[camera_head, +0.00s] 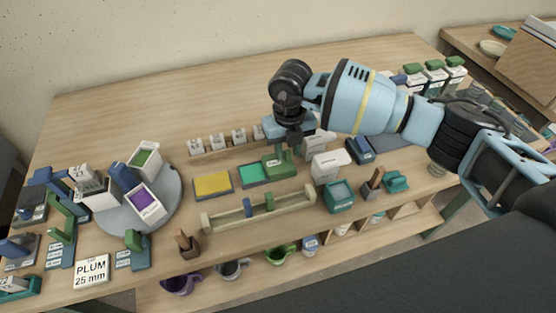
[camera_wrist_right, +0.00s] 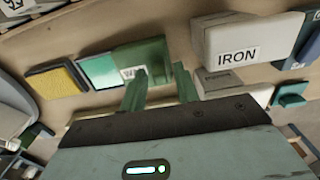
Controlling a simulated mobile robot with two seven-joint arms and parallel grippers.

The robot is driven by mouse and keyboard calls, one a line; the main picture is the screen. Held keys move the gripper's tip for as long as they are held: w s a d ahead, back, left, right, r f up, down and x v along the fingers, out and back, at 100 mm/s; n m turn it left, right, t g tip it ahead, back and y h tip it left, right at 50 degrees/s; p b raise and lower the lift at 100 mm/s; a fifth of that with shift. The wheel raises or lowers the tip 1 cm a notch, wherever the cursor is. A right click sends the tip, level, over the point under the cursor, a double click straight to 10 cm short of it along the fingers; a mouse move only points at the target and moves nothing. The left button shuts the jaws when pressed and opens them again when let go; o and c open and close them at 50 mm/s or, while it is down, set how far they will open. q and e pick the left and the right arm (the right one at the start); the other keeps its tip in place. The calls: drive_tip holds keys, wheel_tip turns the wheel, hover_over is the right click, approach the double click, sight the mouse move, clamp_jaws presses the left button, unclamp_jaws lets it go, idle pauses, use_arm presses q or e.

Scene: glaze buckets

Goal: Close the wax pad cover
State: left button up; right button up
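The wax pad is likely the teal pad (camera_head: 254,175) in a dark tray, right of a yellow pad (camera_head: 213,184). A green cover (camera_head: 274,165) with a small white label sits at its right side, leaving the teal surface bare. In the right wrist view the teal pad (camera_wrist_right: 99,71) and the green cover (camera_wrist_right: 143,55) lie ahead of my fingers; the label is too small to read surely. My right gripper (camera_head: 290,147) is low over the cover. Its two fingers (camera_wrist_right: 160,76) stand apart; contact with the cover cannot be told. My left gripper is not in view.
A white IRON box (camera_wrist_right: 243,45) stands right of the cover. A long wooden rack (camera_head: 222,216) runs in front of the pads. Small white labelled pots (camera_head: 217,141) line up behind. A grey turntable (camera_head: 172,200) with buckets is at left. The back left tabletop is clear.

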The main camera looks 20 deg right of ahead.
clamp_jaws()
drive_tip(key=shift+a, duration=1.2)
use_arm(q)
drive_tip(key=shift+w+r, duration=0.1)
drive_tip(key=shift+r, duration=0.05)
use_arm(e)
drive_tip(key=shift+s+a, duration=0.15)
drive_tip(key=shift+a, duration=2.1)
drive_tip(key=shift+o, duration=0.3)
unclamp_jaws()
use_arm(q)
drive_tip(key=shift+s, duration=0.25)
use_arm(e)
drive_tip(key=shift+r, duration=0.1)
